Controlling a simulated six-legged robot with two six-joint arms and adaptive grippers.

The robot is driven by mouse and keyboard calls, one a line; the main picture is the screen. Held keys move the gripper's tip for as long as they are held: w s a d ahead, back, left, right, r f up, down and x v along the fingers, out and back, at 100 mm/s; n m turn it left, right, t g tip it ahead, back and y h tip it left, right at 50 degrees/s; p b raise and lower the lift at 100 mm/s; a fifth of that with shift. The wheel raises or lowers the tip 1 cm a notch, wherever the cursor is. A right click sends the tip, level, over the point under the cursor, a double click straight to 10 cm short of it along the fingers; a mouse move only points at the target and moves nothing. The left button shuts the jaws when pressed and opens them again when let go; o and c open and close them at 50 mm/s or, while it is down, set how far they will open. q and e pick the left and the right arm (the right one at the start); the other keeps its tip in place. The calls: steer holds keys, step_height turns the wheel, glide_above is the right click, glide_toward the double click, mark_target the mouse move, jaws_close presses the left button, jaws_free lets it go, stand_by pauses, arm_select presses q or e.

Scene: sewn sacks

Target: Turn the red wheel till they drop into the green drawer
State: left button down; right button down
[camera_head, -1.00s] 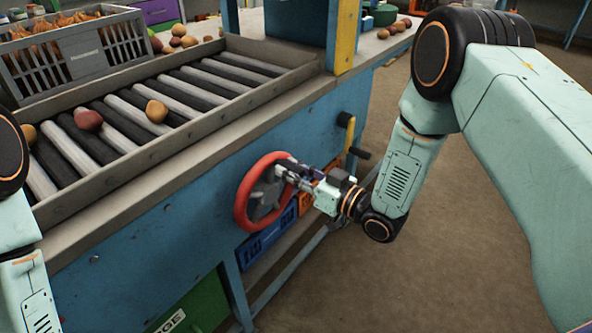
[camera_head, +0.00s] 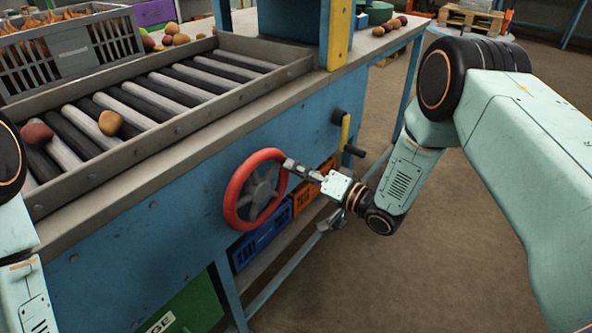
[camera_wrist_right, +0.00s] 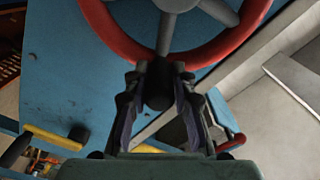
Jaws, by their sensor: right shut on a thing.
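The red wheel (camera_head: 231,205), with grey spokes, is on the blue side of the roller table. My right gripper (camera_head: 293,166) is at the wheel's upper right rim, shut on a dark knob there. In the right wrist view the fingers close around the knob (camera_wrist_right: 158,98) beside the red rim (camera_wrist_right: 113,37). A red-brown potato-like piece (camera_head: 37,132) and a tan one (camera_head: 109,122) lie on the rollers. The green drawer (camera_head: 197,303) is low at the left, partly cut off by the frame. My left gripper is out of view.
A grey crate (camera_head: 72,53) of onion-like produce stands behind the rollers (camera_head: 150,115). A yellow lever (camera_head: 345,132) juts out right of the wheel. Blue (camera_head: 262,240) and orange (camera_head: 306,198) crates sit under the table. The floor at right is clear.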

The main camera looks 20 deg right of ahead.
mark_target(277, 204)
steer(key=f+m, duration=0.1)
steer(key=f+m+b, duration=0.1)
steer(key=m, duration=0.1)
steer(key=f+m+b, duration=0.1)
steer(key=f, duration=0.1)
steer(key=shift+w+d, duration=0.25)
steer(key=shift+d, duration=0.05)
step_height(277, 204, down, 3)
steer(key=m+b, duration=0.1)
steer(key=m, duration=0.1)
steer(key=m+b, duration=0.1)
steer(key=m, duration=0.1)
steer(key=shift+s+a+r, duration=0.1)
steer(key=shift+a+r, duration=0.05)
steer(key=shift+r, duration=0.05)
steer(key=f+m, duration=0.1)
steer(key=f+m+b, duration=0.1)
steer(key=m, duration=0.1)
steer(key=s+a+f+m, duration=0.1)
steer(key=shift+m+b, duration=0.3)
steer(key=shift+b, duration=0.1)
steer(key=m, duration=0.1)
steer(key=a+f+m, duration=0.1)
steer(key=shift+s+a+f+m+b, duration=0.1)
steer(key=shift+s+f+m+b, duration=0.05)
steer(key=shift+s+m+b, duration=0.2)
steer(key=shift+s+a+f, duration=0.3)
steer(key=shift+s+a, duration=0.05)
steer(key=shift+a, duration=0.05)
